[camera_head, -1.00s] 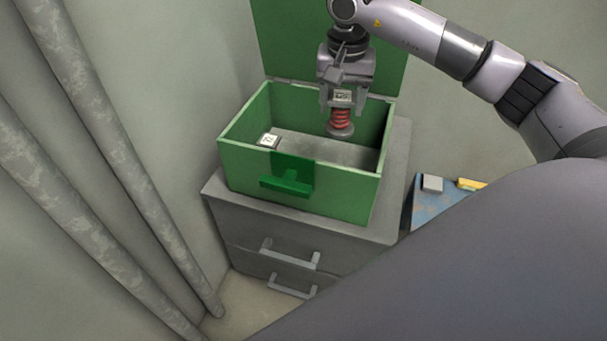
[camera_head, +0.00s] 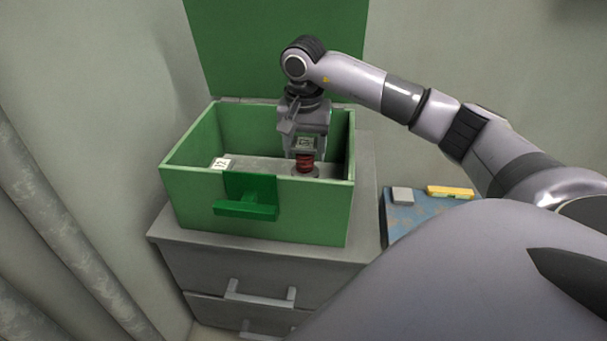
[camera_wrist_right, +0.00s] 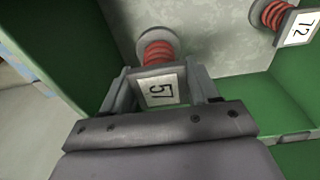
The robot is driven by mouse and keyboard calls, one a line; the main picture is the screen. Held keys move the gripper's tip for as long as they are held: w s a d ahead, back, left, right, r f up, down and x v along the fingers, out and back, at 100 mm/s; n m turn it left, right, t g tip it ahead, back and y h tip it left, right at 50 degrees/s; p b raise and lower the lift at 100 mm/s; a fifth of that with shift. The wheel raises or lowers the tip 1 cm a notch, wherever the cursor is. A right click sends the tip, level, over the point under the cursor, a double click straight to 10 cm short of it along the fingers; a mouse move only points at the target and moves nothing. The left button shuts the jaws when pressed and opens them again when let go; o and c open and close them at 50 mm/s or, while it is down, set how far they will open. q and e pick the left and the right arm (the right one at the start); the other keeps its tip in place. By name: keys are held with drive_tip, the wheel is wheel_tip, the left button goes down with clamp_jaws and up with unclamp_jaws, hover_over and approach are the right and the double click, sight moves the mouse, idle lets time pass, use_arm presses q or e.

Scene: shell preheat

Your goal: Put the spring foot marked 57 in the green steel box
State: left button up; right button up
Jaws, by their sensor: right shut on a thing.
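The green steel box (camera_head: 190,190) stands open on a grey drawer cabinet, its lid raised at the back. My right gripper (camera_head: 304,148) is inside the box opening, toward the right, shut on the spring foot marked 57 (camera_head: 305,161). In the right wrist view that spring foot (camera_wrist_right: 158,58) shows a red coil, a grey round foot and a label reading 57 between the fingers. Its round foot is close to the box floor; I cannot tell whether it touches. A second spring foot, marked 72 (camera_wrist_right: 276,14), is in the box; its label (camera_head: 220,164) shows at the left. My left gripper is not seen.
The grey cabinet (camera_head: 200,268) has drawers with handles at the front. A blue worn surface (camera_head: 405,220) at the right bears a grey block (camera_head: 402,195) and a yellow level-like bar (camera_head: 450,192). Grey pipes (camera_head: 60,220) run along the left.

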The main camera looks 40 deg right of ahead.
sight(305, 174)
wheel_tip(305, 174, down, 3)
wheel_tip(305, 174, down, 4)
drive_tip(key=shift+f+b, duration=0.1)
drive_tip(key=shift+b, duration=0.9)
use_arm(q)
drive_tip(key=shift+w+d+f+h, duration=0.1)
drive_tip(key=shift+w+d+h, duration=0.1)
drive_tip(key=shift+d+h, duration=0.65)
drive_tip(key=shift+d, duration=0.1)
use_arm(e)
drive_tip(key=o, duration=1.4)
drive_tip(key=shift+f, duration=0.1)
drive_tip(key=shift+r, duration=0.25)
use_arm(q)
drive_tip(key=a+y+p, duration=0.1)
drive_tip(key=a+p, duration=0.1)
drive_tip(key=p, duration=0.1)
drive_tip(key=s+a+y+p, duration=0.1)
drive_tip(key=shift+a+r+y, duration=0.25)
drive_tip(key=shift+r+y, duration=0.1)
use_arm(e)
drive_tip(key=r, duration=0.7)
drive_tip(key=a+r, duration=0.1)
drive_tip(key=r, duration=0.3)
drive_tip(key=shift+s+a+r, duration=0.1)
drive_tip(key=shift+s+r, duration=0.25)
drive_tip(key=shift+s, duration=0.05)
